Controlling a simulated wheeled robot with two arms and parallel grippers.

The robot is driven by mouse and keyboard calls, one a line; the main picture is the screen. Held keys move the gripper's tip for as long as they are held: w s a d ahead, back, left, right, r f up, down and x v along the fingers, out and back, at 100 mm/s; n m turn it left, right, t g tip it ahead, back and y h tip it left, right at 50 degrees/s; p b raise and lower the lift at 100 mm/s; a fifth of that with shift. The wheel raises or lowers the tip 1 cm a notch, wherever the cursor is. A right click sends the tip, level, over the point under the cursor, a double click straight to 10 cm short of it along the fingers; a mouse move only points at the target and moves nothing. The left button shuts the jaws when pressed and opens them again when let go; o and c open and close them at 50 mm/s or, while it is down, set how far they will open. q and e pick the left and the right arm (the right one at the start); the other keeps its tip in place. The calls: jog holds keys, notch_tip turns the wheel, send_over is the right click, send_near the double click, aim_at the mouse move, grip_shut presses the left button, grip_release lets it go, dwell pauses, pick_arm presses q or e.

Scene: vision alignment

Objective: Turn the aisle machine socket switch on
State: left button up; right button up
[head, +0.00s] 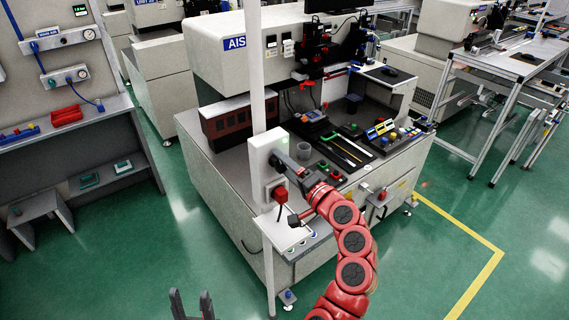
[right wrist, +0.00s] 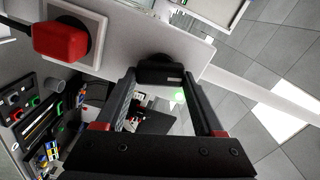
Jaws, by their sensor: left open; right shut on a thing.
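The aisle machine socket switch is on a pale box (head: 262,148) on a white post. In the right wrist view, its black knob (right wrist: 158,72) sits between the fingertips. My right gripper (head: 281,156) is at the box face; its fingers (right wrist: 160,80) are shut on the knob, one on each side. A green light (right wrist: 180,96) glows beside the knob. Below the switch in the head view, a red plug (head: 281,194) sits in a white socket; the right wrist view also shows the plug (right wrist: 62,38). My left gripper (head: 191,304) is open and empty at the bottom edge.
A large machine (head: 208,200) with a worktop of buttons and tools stands behind the post. A small shelf (head: 290,236) juts out below the plug. A grey workbench (head: 80,140) is at left. Green floor (head: 190,262) lies clear between, with a yellow line at right.

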jog(key=shift+f+m+p, duration=0.15)
jog(key=shift+m+p, duration=0.25)
jog(key=shift+m, duration=1.2)
jog(key=o, duration=1.4)
jog(key=p+v, duration=0.3)
jog(key=v, duration=1.4)
jog(key=shift+s+d, duration=0.1)
jog(key=shift+d, duration=0.05)
